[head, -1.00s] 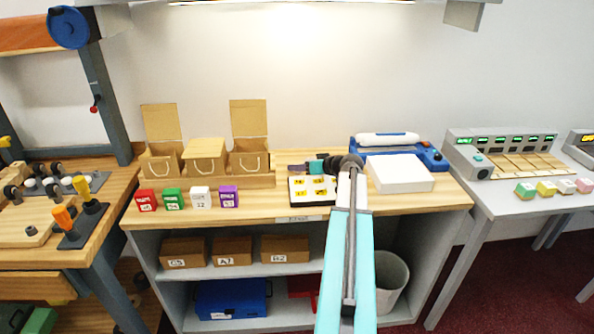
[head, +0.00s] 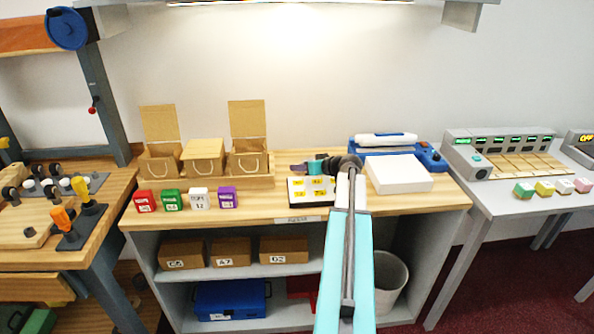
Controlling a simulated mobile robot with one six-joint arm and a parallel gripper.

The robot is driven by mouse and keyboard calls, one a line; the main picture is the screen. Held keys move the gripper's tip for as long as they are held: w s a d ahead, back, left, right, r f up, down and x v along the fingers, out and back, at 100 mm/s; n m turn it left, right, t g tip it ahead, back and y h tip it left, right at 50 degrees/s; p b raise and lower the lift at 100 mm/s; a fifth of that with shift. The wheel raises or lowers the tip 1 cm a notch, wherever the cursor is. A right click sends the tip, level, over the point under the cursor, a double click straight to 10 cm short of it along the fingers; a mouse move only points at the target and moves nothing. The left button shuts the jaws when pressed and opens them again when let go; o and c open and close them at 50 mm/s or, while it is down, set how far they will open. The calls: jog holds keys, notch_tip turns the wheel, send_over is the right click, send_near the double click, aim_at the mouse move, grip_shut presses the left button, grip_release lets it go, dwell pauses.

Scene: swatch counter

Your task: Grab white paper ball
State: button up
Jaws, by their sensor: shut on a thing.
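My gripper (head: 302,168) hangs over the back of the wooden counter, above the far edge of a white tray with yellow labels (head: 312,201). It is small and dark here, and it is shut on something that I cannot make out. No white paper ball can be picked out in the head view. My arm crosses the middle of the view and hides part of the counter and the shelves.
Red, green, white and purple blocks (head: 145,201) stand left of the tray. Behind them are cardboard boxes with handles (head: 204,157). A white slab (head: 399,173) and a blue device (head: 431,157) are at right. A bin (head: 391,283) stands below.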

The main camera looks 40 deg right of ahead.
jog(key=shift+r, duration=0.15)
notch_tip(320, 180, up, 10)
jog(key=b, duration=0.1)
jog(key=shift+b, duration=0.3)
dwell(0.3)
jog(key=shift+f, duration=0.2)
dwell(0.4)
